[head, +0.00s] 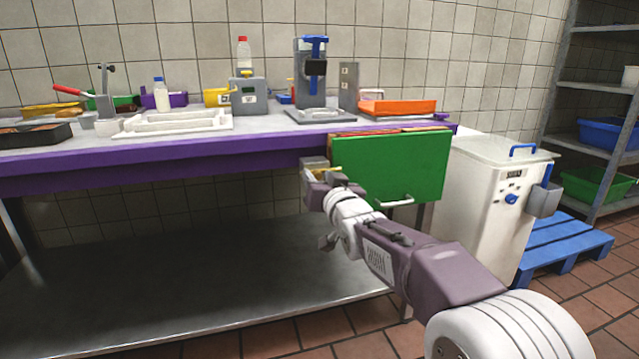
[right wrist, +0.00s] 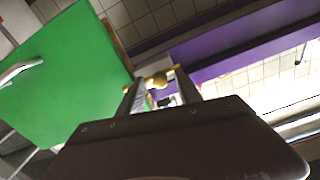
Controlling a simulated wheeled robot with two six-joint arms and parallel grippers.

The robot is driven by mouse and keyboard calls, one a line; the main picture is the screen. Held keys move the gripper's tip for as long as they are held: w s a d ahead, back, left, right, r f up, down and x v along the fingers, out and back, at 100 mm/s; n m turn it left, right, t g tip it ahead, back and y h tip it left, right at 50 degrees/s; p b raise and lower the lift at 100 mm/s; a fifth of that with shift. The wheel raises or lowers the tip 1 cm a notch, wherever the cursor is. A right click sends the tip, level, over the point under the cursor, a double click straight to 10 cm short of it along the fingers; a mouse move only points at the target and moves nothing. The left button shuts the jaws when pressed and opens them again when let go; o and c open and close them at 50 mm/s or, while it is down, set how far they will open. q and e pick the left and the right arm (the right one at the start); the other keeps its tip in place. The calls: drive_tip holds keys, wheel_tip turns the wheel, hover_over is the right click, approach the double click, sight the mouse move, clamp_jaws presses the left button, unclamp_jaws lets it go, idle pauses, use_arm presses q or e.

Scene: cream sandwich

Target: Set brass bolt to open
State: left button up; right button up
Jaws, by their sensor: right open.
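The brass bolt (head: 328,169) is a small yellow metal piece near the left edge of the green door (head: 392,166), under the purple table edge. In the right wrist view the bolt (right wrist: 158,80) has a rounded middle and a bar running across the gap between my fingers. My right gripper (head: 316,171) is at the bolt, and it also shows in the right wrist view (right wrist: 160,92) with its fingers apart, one on each side of the bolt's middle. I cannot tell whether the fingers touch it. The gripper partly hides the bolt in the head view. My left gripper is out of view.
The purple-edged table (head: 200,147) carries a white tray (head: 175,123), an orange tray (head: 398,107) and a grey press-like device (head: 311,88). A white bin (head: 484,190) stands right of the door. A metal lower shelf (head: 180,280) is bare.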

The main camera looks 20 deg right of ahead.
clamp_jaws()
idle(1.4)
